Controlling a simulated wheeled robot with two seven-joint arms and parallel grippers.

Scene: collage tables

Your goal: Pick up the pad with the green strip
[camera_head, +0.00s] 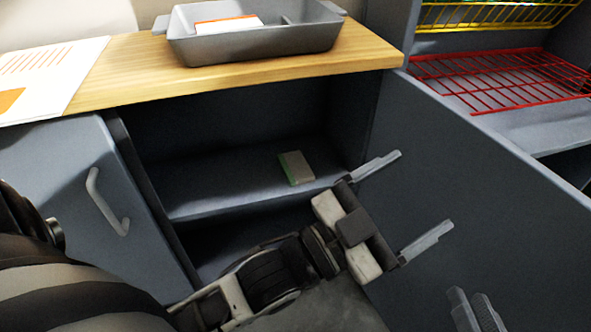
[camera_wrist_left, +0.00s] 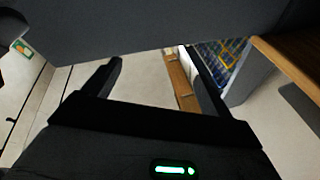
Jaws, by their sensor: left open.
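The pad with the green strip (camera_head: 300,168) is a small pale block with green along its left edge. It lies on the shelf inside the open cabinet, in the head view. My left gripper (camera_head: 426,188) is open and empty, to the right of the pad and apart from it, in front of the open grey door. In the left wrist view its spread fingers (camera_wrist_left: 151,58) have no pad between them. Only the fingertips of my right gripper (camera_head: 473,308) show at the lower right; they are close together, and whether they touch is unclear.
The shelf (camera_head: 215,190) is otherwise bare. The open door (camera_head: 450,150) stands right of the opening, a handled grey front (camera_head: 60,165) left. A wooden top (camera_head: 130,80) above carries a grey tray (camera_head: 250,45) and a printed sheet (camera_head: 45,75). A red wire rack (camera_head: 500,80) is right.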

